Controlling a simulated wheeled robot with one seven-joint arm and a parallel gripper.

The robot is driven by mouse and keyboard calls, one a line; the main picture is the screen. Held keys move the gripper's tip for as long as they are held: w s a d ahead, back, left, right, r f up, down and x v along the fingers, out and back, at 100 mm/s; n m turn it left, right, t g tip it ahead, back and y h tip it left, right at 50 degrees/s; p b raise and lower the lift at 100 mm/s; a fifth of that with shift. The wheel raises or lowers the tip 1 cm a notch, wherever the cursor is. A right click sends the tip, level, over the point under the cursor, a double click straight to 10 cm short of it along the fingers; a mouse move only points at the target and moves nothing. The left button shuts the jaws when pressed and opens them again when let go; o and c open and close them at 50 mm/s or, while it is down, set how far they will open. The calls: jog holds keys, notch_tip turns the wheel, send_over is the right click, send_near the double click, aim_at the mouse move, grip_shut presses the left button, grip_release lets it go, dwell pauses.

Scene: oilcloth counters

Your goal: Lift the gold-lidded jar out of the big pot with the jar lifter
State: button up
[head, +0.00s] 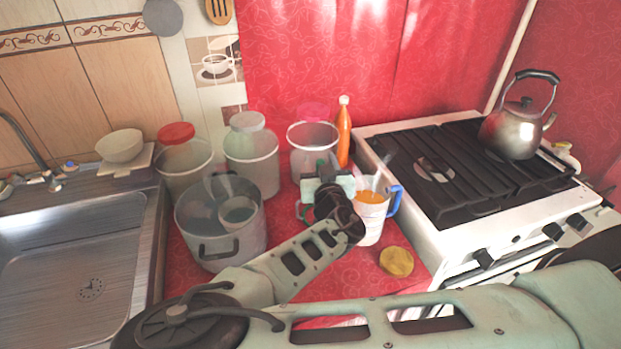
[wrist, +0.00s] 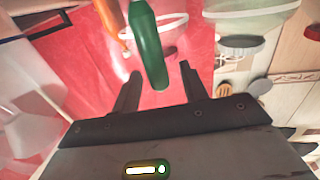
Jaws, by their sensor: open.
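The big pot (head: 253,245) stands on the red counter beside the sink. A round pale thing (head: 238,211) and a grey utensil show inside it; I cannot make out a gold lid there. My gripper (head: 328,172) is to the right of the pot, above the counter, with its fingers apart. In the wrist view the gripper (wrist: 160,70) is open, and a green handle (wrist: 148,40) reaches toward the gap between its fingers. The handle shows as a small green patch in the head view (head: 333,160). Whether it belongs to the jar lifter I cannot tell.
A measuring jug (head: 369,225) with a blue handle stands right of my gripper. A gold disc (head: 396,262) lies in front of it. An orange bottle (head: 344,135) and several lidded tubs stand behind. The stove (head: 450,240) with a kettle (head: 511,132) is at right, the sink (head: 75,260) at left.

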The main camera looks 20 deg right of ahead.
jog(key=shift+w, duration=0.3)
grip_shut()
jog(key=shift+r, duration=0.15)
